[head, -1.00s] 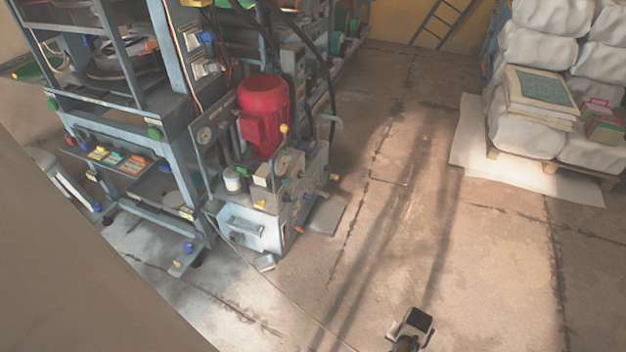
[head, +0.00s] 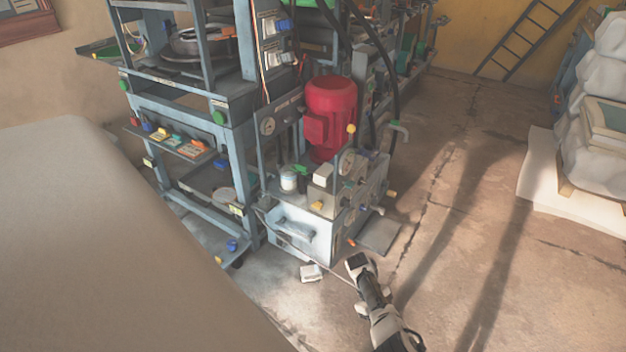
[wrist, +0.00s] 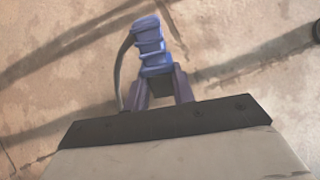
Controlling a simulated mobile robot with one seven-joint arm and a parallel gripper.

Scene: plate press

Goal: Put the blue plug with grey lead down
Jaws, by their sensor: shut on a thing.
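In the wrist view the blue plug (wrist: 152,44) stands out between the two fingers of my gripper (wrist: 160,88), which is shut on it. The grey lead (wrist: 122,65) bends off the plug's left side and runs down beside the left finger. Bare floor shows behind the plug, and I cannot tell how high above it the plug is. In the head view my gripper (head: 357,262) is low in front of the press machine, over the floor. The plug is too small to make out there.
A small pale block (head: 311,273) lies on the floor. White sacks (head: 608,90) stand on a pallet at right. Floor between is clear.

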